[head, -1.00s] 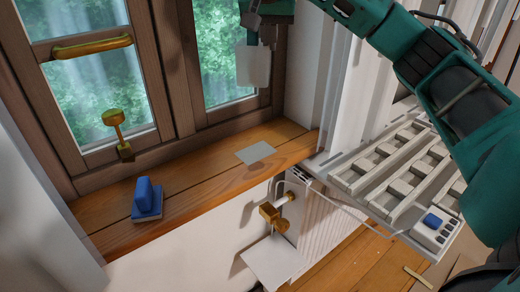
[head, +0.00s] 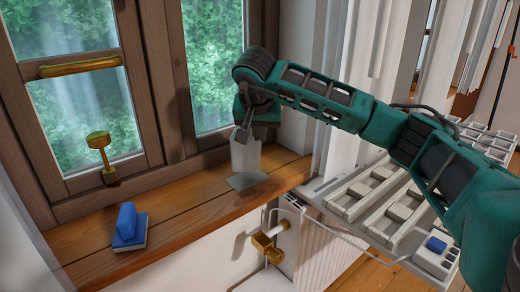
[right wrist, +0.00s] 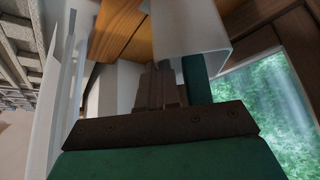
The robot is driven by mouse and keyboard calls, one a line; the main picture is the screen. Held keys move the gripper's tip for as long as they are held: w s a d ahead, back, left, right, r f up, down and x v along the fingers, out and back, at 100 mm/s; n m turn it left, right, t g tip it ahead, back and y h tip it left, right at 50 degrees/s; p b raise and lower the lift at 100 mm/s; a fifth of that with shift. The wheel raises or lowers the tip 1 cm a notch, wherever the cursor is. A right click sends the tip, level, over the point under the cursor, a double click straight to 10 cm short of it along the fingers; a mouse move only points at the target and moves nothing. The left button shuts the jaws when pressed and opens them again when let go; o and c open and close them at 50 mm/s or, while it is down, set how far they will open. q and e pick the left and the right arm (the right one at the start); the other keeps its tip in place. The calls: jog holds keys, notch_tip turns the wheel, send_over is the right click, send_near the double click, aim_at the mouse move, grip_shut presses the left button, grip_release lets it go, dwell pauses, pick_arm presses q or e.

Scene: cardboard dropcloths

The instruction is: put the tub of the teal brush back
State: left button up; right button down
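The white tub (head: 246,155) is at my right gripper (head: 243,132), over the wooden windowsill by the right window. The fingers appear shut on its upper edge. The tub looks upright; its base is at or just above a pale grey square (head: 240,184) on the sill, and I cannot tell whether they touch. In the right wrist view the tub (right wrist: 192,32) is beside the fingertips (right wrist: 163,75). No teal brush can be made out. My left gripper is not in view.
A blue block-like object (head: 127,226) on a pale base stands on the sill (head: 180,212) at left. A brass window handle (head: 99,155) is behind it. A brass valve (head: 265,243) and a slatted white rack or radiator (head: 375,205) are at lower right. The sill between is clear.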

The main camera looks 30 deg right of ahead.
aim_at(260, 147)
notch_tip(260, 147, down, 4)
jog(key=shift+r+b, duration=0.15)
jog(key=shift+b, duration=0.3)
jog(key=c, duration=1.8)
grip_release()
jog(key=o, duration=0.4)
jog(key=shift+o, duration=0.2)
